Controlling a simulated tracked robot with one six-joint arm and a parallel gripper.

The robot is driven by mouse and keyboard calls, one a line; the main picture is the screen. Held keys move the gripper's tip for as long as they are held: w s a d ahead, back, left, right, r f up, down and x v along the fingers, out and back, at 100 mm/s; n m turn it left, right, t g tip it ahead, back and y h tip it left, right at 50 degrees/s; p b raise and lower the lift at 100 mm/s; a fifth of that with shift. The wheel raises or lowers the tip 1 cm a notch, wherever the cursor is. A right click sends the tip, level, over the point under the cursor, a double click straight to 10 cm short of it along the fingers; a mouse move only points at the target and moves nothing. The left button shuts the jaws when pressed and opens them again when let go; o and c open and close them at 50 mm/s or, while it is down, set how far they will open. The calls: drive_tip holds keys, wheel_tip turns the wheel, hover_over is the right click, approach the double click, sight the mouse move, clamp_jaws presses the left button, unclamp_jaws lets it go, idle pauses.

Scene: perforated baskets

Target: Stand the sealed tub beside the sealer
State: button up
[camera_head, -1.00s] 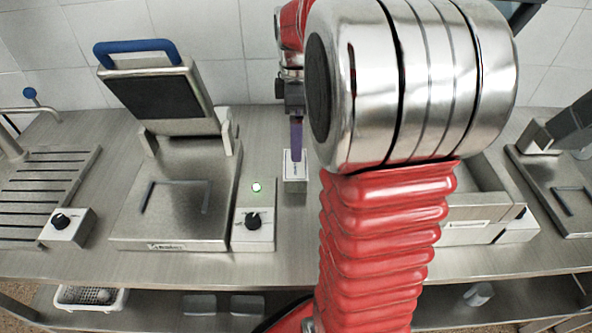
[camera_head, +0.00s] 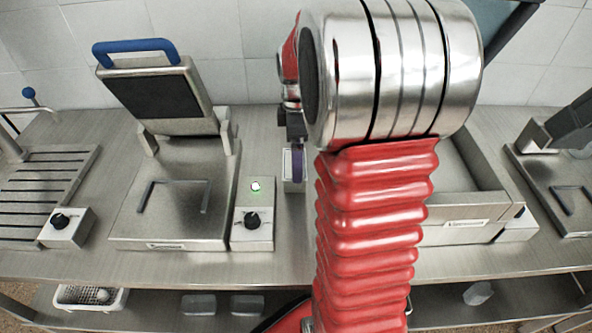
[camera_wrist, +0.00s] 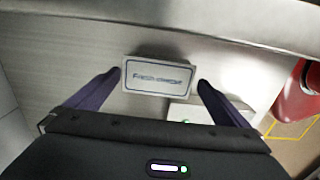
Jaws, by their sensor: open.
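The sealed tub (camera_wrist: 158,77) is a small white block with a printed label on top. It stands upright on the counter, just right of the sealer's control box (camera_head: 254,216), in the head view (camera_head: 288,172). The sealer (camera_head: 180,225) is a grey metal machine with its blue-handled lid raised and a green light lit on the control box. My gripper (camera_wrist: 159,79) is open, with one dark purple finger on each side of the tub in the wrist view. In the head view a finger covers part of the tub. Contact cannot be told.
A slatted metal rack (camera_head: 45,175) is at the left of the counter (camera_head: 120,264). A metal basin-like unit (camera_head: 462,232) is right of my arm, with another machine (camera_head: 570,190) at far right. A white perforated basket (camera_head: 90,308) sits on the lower shelf.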

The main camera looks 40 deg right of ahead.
drive_tip(key=shift+f, duration=0.5)
drive_tip(key=shift+w+f, duration=0.1)
drive_tip(key=shift+f, duration=2.5)
drive_tip(key=shift+c, duration=0.5)
drive_tip(key=c, duration=1)
drive_tip(key=shift+r, duration=0.15)
wheel_tip(320, 180, up, 10)
drive_tip(key=shift+f, duration=0.1)
